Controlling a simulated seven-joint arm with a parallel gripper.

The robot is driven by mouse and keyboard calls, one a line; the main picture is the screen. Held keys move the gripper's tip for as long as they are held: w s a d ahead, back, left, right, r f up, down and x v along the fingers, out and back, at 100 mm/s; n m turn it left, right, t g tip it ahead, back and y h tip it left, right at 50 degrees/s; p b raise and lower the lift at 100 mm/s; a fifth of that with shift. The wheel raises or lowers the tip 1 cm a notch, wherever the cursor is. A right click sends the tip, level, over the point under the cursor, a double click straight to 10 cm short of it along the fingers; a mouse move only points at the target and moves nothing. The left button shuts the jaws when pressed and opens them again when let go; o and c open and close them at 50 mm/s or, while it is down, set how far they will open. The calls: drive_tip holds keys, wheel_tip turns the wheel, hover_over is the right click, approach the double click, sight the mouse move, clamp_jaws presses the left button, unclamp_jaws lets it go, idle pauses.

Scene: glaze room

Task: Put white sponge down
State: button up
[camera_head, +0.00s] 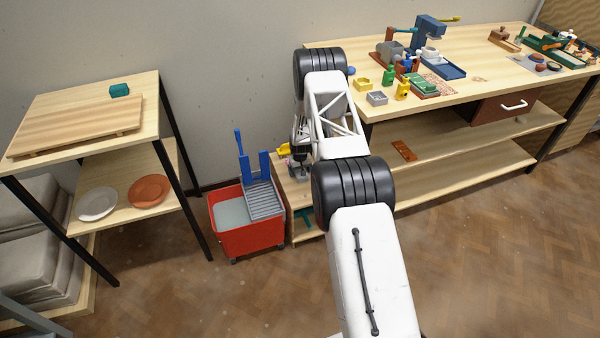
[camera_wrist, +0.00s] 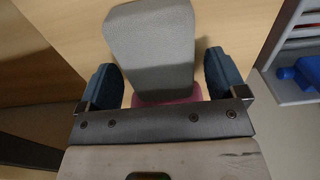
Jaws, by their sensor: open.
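A pale grey-white block (camera_wrist: 150,45) with a pink part (camera_wrist: 168,97) at its near end shows in the wrist view; it looks like the white sponge. It rests on or just above a light wooden surface (camera_wrist: 50,40). My gripper (camera_wrist: 160,78) is open, with one blue fingertip on each side of the block. A narrow gap seems to show on both sides, but contact is hard to judge. In the head view my gripper (camera_head: 299,165) is low over a small wooden stand (camera_head: 296,196), and my arm hides most of this spot.
A red mop bucket (camera_head: 246,236) with a grey wringer stands left of the stand. A yellow item (camera_head: 284,149) is close to my gripper. A long workbench (camera_head: 450,70) with tools is on the right. A shelf table (camera_head: 60,100) is on the left.

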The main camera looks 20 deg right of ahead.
wheel_tip(320, 180, up, 12)
drive_tip(key=shift+f, duration=0.15)
idle(0.7)
idle(0.6)
